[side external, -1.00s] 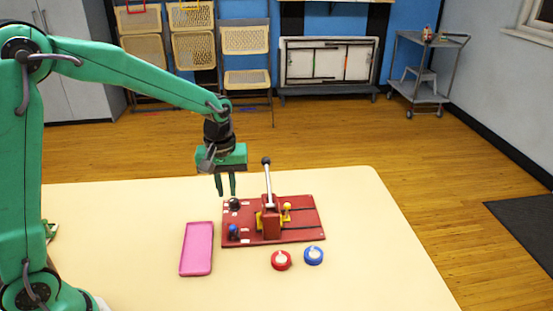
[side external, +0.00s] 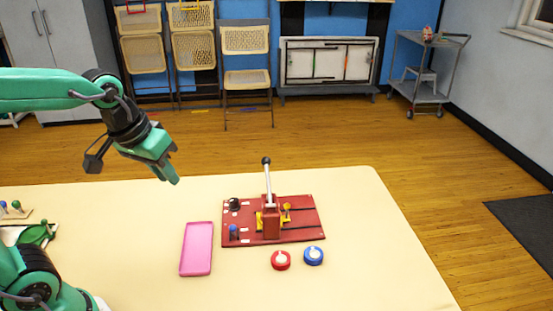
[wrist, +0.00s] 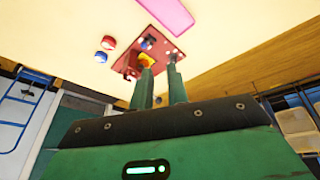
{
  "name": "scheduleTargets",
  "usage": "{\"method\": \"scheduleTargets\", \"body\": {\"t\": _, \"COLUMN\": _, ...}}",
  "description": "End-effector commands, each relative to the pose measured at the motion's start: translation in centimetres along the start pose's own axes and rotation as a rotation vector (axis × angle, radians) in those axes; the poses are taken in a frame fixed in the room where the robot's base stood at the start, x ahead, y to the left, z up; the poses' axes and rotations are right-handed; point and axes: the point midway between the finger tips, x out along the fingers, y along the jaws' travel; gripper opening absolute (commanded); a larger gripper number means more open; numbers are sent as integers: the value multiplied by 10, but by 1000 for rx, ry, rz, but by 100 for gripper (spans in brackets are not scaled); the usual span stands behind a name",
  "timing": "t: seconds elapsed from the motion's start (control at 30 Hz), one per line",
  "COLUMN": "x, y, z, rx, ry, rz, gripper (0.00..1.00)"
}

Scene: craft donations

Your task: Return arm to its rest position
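My gripper (side external: 173,180) hangs above the back left part of the table, well clear of the red press board. In the wrist view my gripper (wrist: 161,68) has its two green fingers apart with nothing held between them. My arm is drawn back to the left, with the gripper tilted down and to the right.
A red board (side external: 307,215) carries a press with an upright lever (side external: 268,185). A pink tray (side external: 197,248) lies left of it. A red round piece (side external: 281,260) and a blue one (side external: 314,255) lie in front. Small green items (side external: 37,232) sit far left.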

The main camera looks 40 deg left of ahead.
Motion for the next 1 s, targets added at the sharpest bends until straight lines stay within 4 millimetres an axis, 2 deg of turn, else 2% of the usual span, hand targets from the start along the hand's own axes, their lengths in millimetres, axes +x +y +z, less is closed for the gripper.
{"method": "scheduleTargets", "body": {"t": 0.13, "x": -13, "y": -6, "z": 19, "rx": 79, "ry": 54, "rz": 8, "gripper": 16}}
{"method": "scheduleTargets", "body": {"t": 0.4, "x": -23, "y": -12, "z": 44, "rx": 188, "ry": 120, "rz": 11, "gripper": 16}}
{"method": "scheduleTargets", "body": {"t": 0.8, "x": -24, "y": -14, "z": 49, "rx": 215, "ry": 133, "rz": 10, "gripper": 16}}
{"method": "scheduleTargets", "body": {"t": 0.9, "x": -24, "y": -14, "z": 49, "rx": 214, "ry": 133, "rz": 10, "gripper": 34}}
{"method": "scheduleTargets", "body": {"t": 1.0, "x": -23, "y": -13, "z": 48, "rx": 213, "ry": 130, "rz": 11, "gripper": 34}}
